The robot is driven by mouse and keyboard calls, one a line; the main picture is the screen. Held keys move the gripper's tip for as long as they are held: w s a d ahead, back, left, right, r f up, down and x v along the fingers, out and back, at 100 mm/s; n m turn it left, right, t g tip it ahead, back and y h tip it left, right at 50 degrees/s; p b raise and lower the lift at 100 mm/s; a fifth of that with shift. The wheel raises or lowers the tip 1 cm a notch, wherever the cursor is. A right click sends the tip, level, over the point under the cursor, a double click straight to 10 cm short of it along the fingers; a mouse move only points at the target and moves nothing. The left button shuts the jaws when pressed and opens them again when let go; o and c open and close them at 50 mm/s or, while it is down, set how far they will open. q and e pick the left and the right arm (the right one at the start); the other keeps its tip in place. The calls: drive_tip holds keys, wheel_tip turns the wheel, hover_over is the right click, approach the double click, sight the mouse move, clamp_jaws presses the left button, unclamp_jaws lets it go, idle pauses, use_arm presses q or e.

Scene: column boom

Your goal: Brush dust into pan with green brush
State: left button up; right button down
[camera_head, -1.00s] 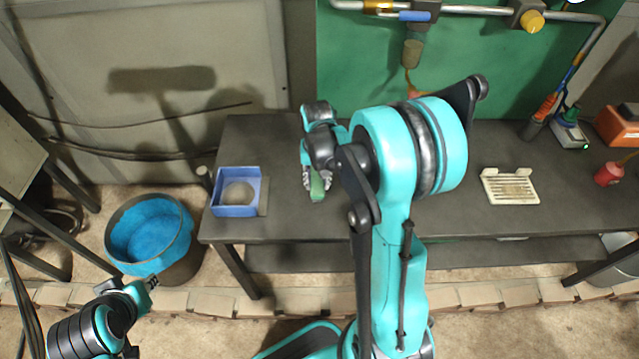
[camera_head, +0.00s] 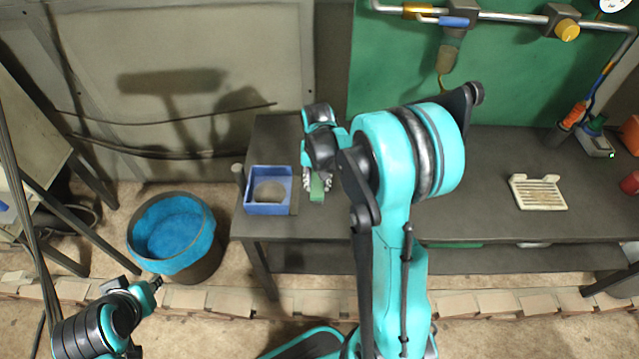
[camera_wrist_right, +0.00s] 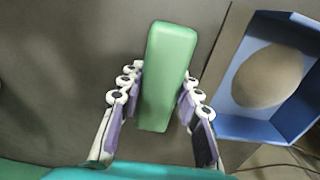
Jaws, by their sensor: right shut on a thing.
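The green brush (camera_head: 317,192) is a plain block in my right gripper (camera_head: 317,182), just above or on the dark bench; I cannot tell if it touches. In the right wrist view the brush (camera_wrist_right: 168,75) stands between the fingers of my right gripper (camera_wrist_right: 160,88). The blue pan (camera_head: 268,209) is an open box just left of the brush in the head view. It also shows in the wrist view (camera_wrist_right: 240,128), right of the fingers. A grey-brown round mound of dust (camera_wrist_right: 268,76) shows inside the pan. My left gripper (camera_head: 156,283) is low at the left, empty-looking and small.
The dark bench (camera_head: 470,190) is mostly clear right of my arm. A pale slotted holder (camera_head: 540,194) lies there. A bin with a blue liner (camera_head: 172,230) stands on the floor left of the bench. Pipes (camera_head: 510,17) run along the green back panel.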

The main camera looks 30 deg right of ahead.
wheel_tip(320, 180, up, 4)
drive_tip(key=shift+s+d+r+p, duration=0.1)
drive_tip(key=shift+d+r+p, duration=0.1)
drive_tip(key=shift+p, duration=1)
drive_tip(key=shift+a+r+p, duration=0.2)
drive_tip(key=shift+r+p, duration=0.35)
drive_tip(key=shift+r, duration=0.15)
drive_tip(key=shift+r+p, duration=0.8)
drive_tip(key=shift+r, duration=0.45)
drive_tip(key=shift+d, duration=0.15)
